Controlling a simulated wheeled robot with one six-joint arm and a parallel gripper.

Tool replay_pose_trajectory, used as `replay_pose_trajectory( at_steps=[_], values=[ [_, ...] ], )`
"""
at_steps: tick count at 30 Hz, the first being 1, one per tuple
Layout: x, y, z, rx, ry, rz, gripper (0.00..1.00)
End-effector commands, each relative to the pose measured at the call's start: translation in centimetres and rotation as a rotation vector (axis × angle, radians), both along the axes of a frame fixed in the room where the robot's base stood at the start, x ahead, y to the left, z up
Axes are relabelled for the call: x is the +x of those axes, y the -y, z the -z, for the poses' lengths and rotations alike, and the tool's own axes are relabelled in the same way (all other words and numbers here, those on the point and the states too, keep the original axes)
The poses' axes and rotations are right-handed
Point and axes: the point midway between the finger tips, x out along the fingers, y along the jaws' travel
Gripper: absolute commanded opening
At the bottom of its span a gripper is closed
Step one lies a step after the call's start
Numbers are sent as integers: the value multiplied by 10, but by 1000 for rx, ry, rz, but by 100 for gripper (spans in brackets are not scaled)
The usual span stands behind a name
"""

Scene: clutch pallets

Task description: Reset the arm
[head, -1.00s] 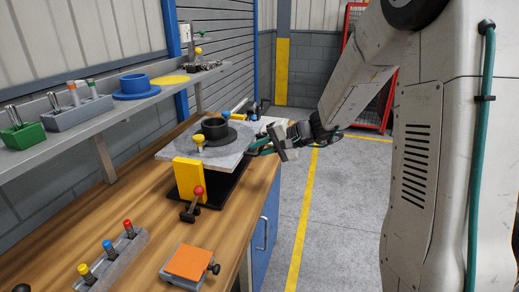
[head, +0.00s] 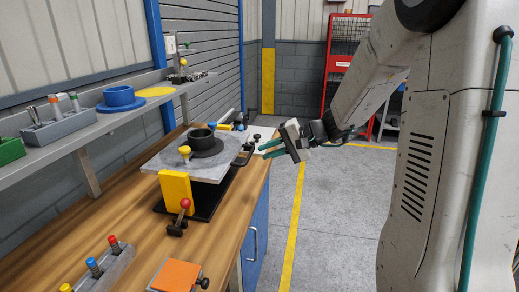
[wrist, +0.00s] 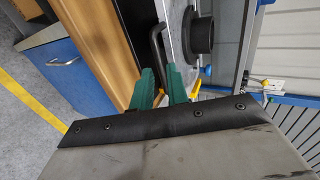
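My gripper (head: 270,149) is in the air just right of the workbench edge, beside the fixture.
The wooden workbench (head: 120,210) holds a red-knobbed lever (head: 184,204), an orange block (head: 175,276) and a grey rack with coloured knobs (head: 108,270). A shelf (head: 75,130) with a blue ring part runs above. The floor right of the bench (head: 330,210) is open.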

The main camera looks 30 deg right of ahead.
Motion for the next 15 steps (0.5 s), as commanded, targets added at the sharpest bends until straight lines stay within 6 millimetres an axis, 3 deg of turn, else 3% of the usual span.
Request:
replay_pose_trajectory(
  at_steps=[9, 11, 15],
  values=[
    [-3, -1, 2, 23, -44, 9, 16],
    [-14, -5, 12, 24, -103, -12, 16],
    [-60, -23, 24, -31, -257, -105, 16]
  ],
)
